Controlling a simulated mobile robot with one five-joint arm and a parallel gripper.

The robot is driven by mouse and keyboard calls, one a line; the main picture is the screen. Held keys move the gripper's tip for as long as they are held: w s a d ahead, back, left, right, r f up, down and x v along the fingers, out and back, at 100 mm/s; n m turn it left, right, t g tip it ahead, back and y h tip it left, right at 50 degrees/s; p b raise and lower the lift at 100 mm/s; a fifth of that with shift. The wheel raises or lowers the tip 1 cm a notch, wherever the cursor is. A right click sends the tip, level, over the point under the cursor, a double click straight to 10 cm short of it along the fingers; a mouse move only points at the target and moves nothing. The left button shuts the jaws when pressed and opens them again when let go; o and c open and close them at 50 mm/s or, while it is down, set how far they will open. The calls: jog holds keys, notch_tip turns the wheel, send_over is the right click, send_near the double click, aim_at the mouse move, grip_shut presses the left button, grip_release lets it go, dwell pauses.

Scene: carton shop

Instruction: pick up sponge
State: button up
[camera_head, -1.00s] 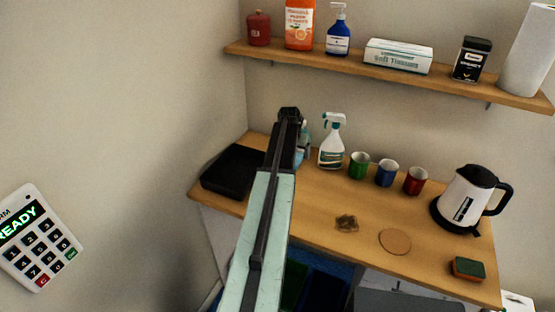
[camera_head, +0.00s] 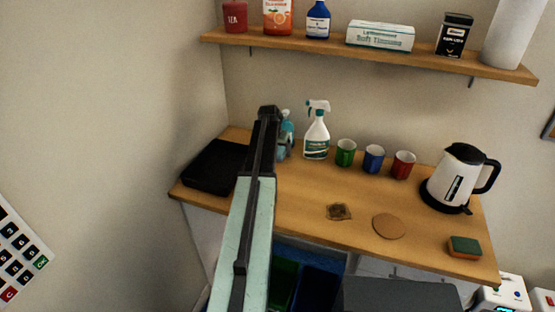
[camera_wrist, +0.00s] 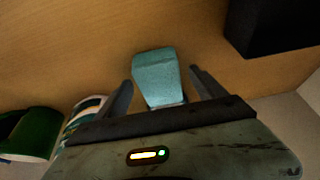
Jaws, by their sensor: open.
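The sponge (camera_head: 464,247), dark green on top and orange below, lies at the right front corner of the wooden counter (camera_head: 300,205). It is not in the wrist view. My gripper (camera_wrist: 160,78) is open in the wrist view, with a teal object (camera_wrist: 155,75) showing between and beyond its fingers. I cannot tell whether they touch it. In the head view my arm reaches over the left part of the counter, far left of the sponge, and its fingertips are hidden.
A light-blue bottle (camera_head: 286,130) stands partly behind my arm, beside a white spray bottle (camera_head: 317,138). Green (camera_head: 346,153), blue (camera_head: 373,159) and red (camera_head: 403,165) mugs and a kettle (camera_head: 455,180) line the back. A round coaster (camera_head: 389,226) lies left of the sponge.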

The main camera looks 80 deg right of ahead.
jog(key=shift+d+f, duration=0.1)
jog(key=shift+f, duration=0.2)
jog(key=c, duration=1.5)
jog(key=shift+c, duration=0.2)
jog(key=shift+r, duration=0.1)
